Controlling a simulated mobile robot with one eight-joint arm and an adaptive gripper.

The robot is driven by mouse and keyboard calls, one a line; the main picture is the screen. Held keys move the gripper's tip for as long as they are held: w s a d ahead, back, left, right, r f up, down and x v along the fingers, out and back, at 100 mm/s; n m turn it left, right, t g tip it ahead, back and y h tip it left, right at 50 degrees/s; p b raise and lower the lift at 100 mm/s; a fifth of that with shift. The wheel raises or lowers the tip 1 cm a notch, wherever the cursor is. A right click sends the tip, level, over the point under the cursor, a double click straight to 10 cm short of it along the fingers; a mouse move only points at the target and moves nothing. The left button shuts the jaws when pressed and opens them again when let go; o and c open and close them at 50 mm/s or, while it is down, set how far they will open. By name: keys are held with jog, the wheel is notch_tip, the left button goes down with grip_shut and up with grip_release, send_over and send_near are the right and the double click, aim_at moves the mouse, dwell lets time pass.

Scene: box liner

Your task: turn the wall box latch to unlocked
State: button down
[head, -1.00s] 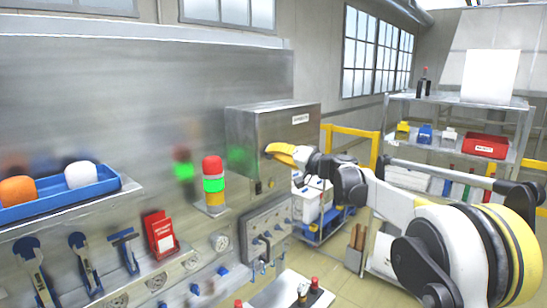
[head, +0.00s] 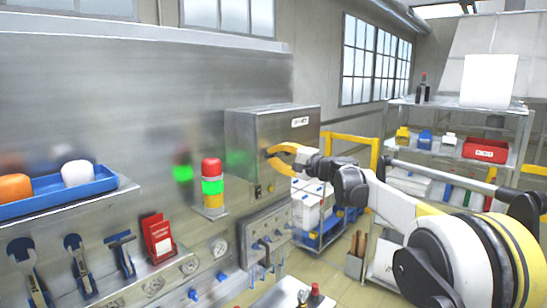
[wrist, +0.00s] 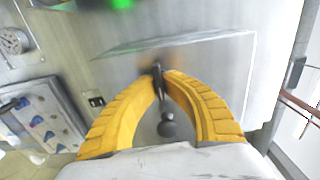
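The wall box (head: 285,135) is a grey metal box on the steel panel, centre of the head view. My gripper (head: 268,156) is at its front face, with its two yellow fingers showing one above the other. In the wrist view the latch (wrist: 168,126) is a dark handle with a round knob, running from its pivot down the picture between the fingers. The fingertips of my gripper (wrist: 159,74) close in on both sides of the handle near the pivot and seem to touch it. In the head view the latch is hidden behind my fingers.
A stack light (head: 212,186) stands on a ledge left of the box. A valve panel (head: 268,235) is below it. A blue tray (head: 110,180) lies on the left shelf. A metal shelf rack (head: 452,157) and yellow rails (head: 352,139) stand behind my arm.

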jog(key=shift+r, duration=0.15)
dwell(0.3)
jog(key=c, duration=1.5)
grip_release()
jog(key=shift+c, duration=0.2)
jog(key=shift+a, duration=0.25)
jog(key=shift+s+d, duration=0.2)
jog(key=shift+d, duration=0.3)
jog(key=v, duration=1.1)
jog(key=shift+s, duration=0.1)
